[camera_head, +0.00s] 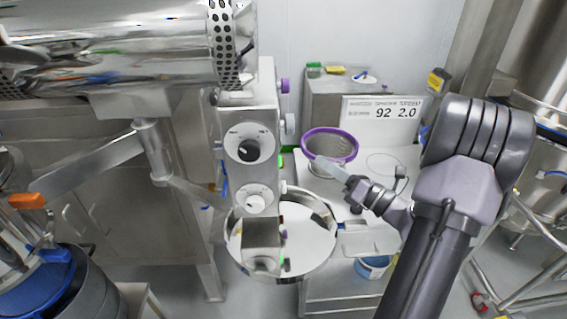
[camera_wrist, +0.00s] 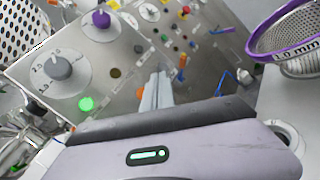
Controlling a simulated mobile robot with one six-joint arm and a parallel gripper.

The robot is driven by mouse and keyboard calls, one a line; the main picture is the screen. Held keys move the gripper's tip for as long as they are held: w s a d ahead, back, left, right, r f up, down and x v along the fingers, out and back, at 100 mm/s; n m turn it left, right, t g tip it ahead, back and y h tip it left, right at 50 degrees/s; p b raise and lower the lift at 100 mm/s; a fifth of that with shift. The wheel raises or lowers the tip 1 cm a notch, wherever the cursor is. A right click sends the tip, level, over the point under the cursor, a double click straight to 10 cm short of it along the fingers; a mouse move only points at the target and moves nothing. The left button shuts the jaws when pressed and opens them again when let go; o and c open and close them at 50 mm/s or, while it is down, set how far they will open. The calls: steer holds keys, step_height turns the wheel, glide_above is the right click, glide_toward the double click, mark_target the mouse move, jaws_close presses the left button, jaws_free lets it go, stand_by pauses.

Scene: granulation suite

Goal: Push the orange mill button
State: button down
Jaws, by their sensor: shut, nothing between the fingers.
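The grey control box (camera_head: 251,125) stands mid-picture in the head view, with dials on its front and coloured knobs on its right side. In the wrist view its panel (camera_wrist: 118,50) holds a grey dial (camera_wrist: 58,66), a purple knob (camera_wrist: 101,18) and a lit green button (camera_wrist: 86,104). A small orange button (camera_wrist: 139,93) shows just left of my fingers, partly hidden by them. My gripper (camera_wrist: 159,74) is shut and empty, its fingers pointing at the panel. In the head view my gripper (camera_head: 325,165) is right of the box, apart from it. Contact with the button cannot be told.
A purple-rimmed sieve (camera_head: 330,145) lies on the bench behind my gripper; it also shows in the wrist view (camera_wrist: 285,30). A round steel pan (camera_head: 300,262) is below the box. A display (camera_head: 382,110) stands behind. A steel drum (camera_head: 110,45) is upper left.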

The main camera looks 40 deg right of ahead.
steer(key=w+a, duration=0.3)
steer(key=a, duration=0.2)
steer(key=shift+w, duration=0.15)
steer(key=shift+a, duration=0.2)
stand_by(1.7)
steer(key=shift+w+a, duration=0.2)
steer(key=shift+a, duration=0.05)
steer(key=shift+w+a+p, duration=0.25)
steer(key=shift+a+p, duration=0.05)
steer(key=shift+a, duration=0.15)
stand_by(0.8)
steer(key=shift+d, duration=0.15)
steer(key=shift+s+d, duration=0.45)
steer(key=shift+d, duration=0.2)
steer(key=s+d, duration=0.1)
steer(key=d, duration=0.1)
steer(key=s+d, duration=0.1)
steer(key=d, duration=0.1)
steer(key=shift+s+d, duration=0.1)
steer(key=shift+s, duration=0.25)
